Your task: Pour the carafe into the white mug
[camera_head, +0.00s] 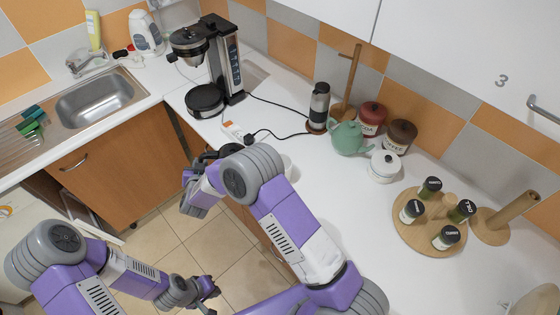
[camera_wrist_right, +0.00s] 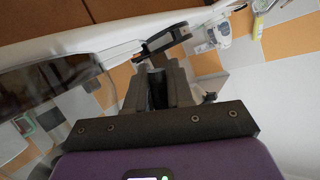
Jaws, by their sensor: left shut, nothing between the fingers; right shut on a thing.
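My right gripper (camera_wrist_right: 158,90) is shut on the dark handle of the carafe in the right wrist view. The carafe's clear, dark-tinted glass body (camera_wrist_right: 55,95) fills the left of that view. In the head view a black part of the carafe (camera_head: 228,149) shows behind my right arm at the counter's front edge; the rest is hidden. A white mug (camera_head: 288,166) stands on the counter just right of my right arm's grey joint, partly covered by it. My left gripper (camera_head: 208,289) is shut and empty, low over the floor, well away from both.
The coffee maker (camera_head: 213,65) stands behind, with its cable crossing the counter. A green teapot (camera_head: 347,138), a lidded white pot (camera_head: 383,167) and brown canisters (camera_head: 400,136) stand right of the mug. A round spice rack (camera_head: 429,222) is farther right. Counter in front is clear.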

